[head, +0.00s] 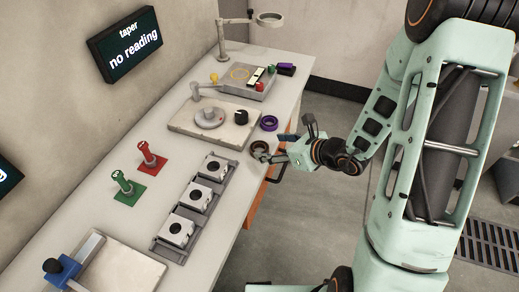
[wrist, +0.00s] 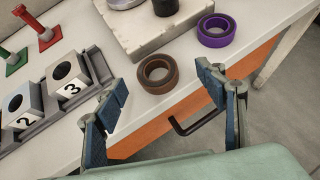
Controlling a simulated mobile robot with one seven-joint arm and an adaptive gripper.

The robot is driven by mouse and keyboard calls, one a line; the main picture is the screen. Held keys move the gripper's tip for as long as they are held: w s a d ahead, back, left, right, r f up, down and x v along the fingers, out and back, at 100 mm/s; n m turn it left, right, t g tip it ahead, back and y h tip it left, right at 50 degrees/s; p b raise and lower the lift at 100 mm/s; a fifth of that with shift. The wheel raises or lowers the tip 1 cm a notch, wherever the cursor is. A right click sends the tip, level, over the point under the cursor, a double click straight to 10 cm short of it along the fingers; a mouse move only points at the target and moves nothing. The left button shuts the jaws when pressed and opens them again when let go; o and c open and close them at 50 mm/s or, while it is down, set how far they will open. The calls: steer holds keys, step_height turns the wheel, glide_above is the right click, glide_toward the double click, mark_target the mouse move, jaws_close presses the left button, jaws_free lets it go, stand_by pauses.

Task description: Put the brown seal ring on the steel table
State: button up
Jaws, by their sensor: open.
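The brown seal ring (wrist: 157,87) lies flat on the pale bench top (wrist: 190,62), close to the front edge, in the wrist view. In the head view the brown ring (head: 259,145) is partly covered by a finger. My gripper (wrist: 162,82) is open and empty, its two fingers spread on the near side of the ring, left and right of it, not closed on it. In the head view my gripper (head: 285,142) is at the bench's front edge. I cannot tell for sure which surface is the steel table.
A purple ring (wrist: 215,32) lies right of the brown one. A stone plate (head: 180,122) is behind them. Numbered blocks in a grey rack (head: 160,243) stand to the left. Red (head: 150,160) and green (head: 124,187) handled tools stand farther back. An orange drawer with a dark handle (wrist: 197,122) is below.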

mark_target(255, 146)
steer(key=x, duration=0.4)
steer(key=shift+s+a+f, duration=0.2)
steer(key=shift+a+f, duration=0.1)
steer(key=shift+a, duration=0.05)
steer(key=c, duration=1.4)
steer(key=shift+r, duration=0.15)
